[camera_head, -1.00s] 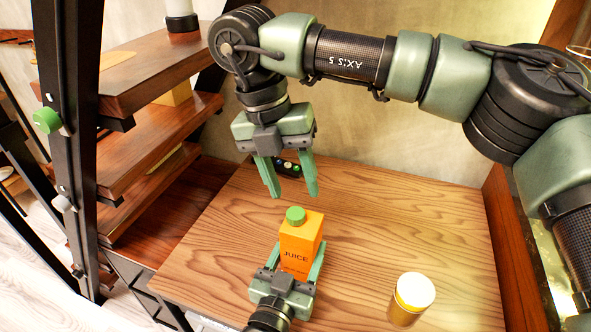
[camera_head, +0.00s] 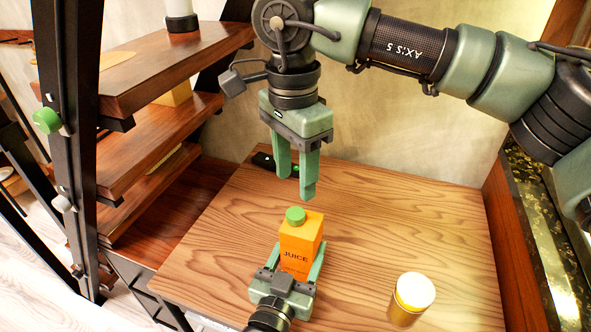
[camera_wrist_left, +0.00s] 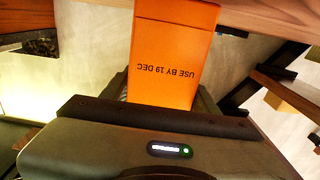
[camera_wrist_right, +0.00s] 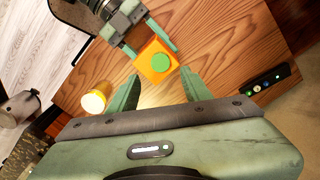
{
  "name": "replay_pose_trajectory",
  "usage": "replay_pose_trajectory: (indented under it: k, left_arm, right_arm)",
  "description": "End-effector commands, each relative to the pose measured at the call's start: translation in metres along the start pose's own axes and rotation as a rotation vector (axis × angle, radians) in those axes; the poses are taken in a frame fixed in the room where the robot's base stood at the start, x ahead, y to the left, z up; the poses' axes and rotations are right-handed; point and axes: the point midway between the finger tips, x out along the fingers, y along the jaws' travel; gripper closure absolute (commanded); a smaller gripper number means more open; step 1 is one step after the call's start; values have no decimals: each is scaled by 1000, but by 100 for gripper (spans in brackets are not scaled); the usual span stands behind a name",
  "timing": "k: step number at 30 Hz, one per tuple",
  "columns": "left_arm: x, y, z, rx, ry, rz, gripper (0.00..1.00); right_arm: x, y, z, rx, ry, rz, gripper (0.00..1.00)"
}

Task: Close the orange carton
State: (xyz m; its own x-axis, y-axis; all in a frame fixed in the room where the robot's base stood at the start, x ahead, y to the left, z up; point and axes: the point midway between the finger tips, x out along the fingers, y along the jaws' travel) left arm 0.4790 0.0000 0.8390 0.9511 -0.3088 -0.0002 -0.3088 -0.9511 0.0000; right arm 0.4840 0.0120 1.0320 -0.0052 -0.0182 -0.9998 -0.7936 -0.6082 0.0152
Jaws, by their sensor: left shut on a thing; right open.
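The orange juice carton (camera_head: 300,247) stands upright on the wooden table, with a green cap (camera_head: 295,214) on its top. My left gripper (camera_head: 296,268) is shut on the carton's lower body from the front. In the left wrist view the carton (camera_wrist_left: 172,55) fills the space between the fingers and shows its date print. My right gripper (camera_head: 300,190) is open and empty, pointing down above and slightly behind the cap. The right wrist view shows the cap (camera_wrist_right: 159,62) on the carton beyond the fingertips, apart from them. Whether the cap is tight cannot be told.
A yellow jar with a white lid (camera_head: 412,298) stands on the table (camera_head: 400,220) to the right of the carton. A small black device (camera_head: 262,160) lies at the back edge. Wooden shelves (camera_head: 150,135) rise at the left. The table's right half is mostly clear.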

Motion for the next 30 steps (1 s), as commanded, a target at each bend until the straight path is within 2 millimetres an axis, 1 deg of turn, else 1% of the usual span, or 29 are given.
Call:
replay_pose_trajectory:
  k: [1,3,6,16,19,23,30]
  left_arm:
    - [0,0,0,0,0,0,100]
    - [0,0,0,0,0,0,100]
    - [0,0,0,0,0,0,100]
    - [0,0,0,0,0,0,100]
    - [0,0,0,0,0,0,100]
    - [0,0,0,0,0,0,100]
    - [0,0,0,0,0,0,100]
  right_arm:
    - [-1,0,0,-63,-4,-5,51]
    - [-1,1,0,-133,-7,-10,51]
    - [-2,1,0,-192,-10,-15,51]
    - [-2,1,0,-212,-10,-16,51]
    - [1,1,0,-211,-10,-15,51]
    - [13,1,0,-210,-10,-14,51]
    - [51,0,0,-210,-10,-14,51]
